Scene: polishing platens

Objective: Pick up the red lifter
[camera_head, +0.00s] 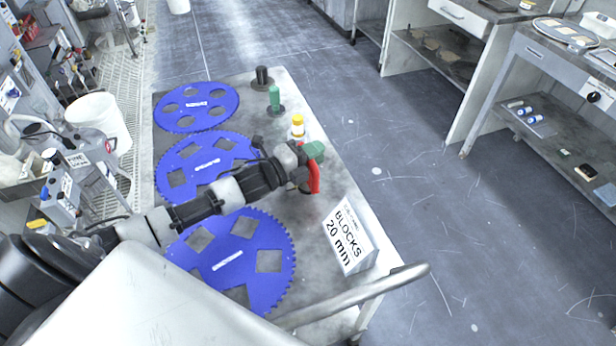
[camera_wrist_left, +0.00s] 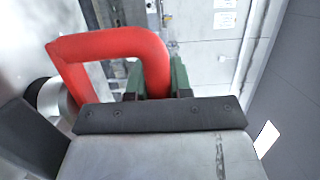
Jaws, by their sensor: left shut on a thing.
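The red lifter (camera_head: 314,178) is at my left gripper (camera_head: 313,152), over the right side of the table. In the left wrist view the red lifter (camera_wrist_left: 112,43) is a thick red loop. The green fingers of my left gripper (camera_wrist_left: 158,80) are shut on it, and the dark gripper body hides its lower part. I cannot tell from these views whether the lifter touches the table. My right gripper is not in view.
Several blue toothed discs, including the far one (camera_head: 196,105), lie along the table (camera_head: 287,80). Black (camera_head: 262,77), green (camera_head: 274,98) and yellow-white (camera_head: 298,126) pieces stand near its right edge. A white "BLOCKS 20 mm" sign (camera_head: 348,238) stands nearer. Open floor lies right.

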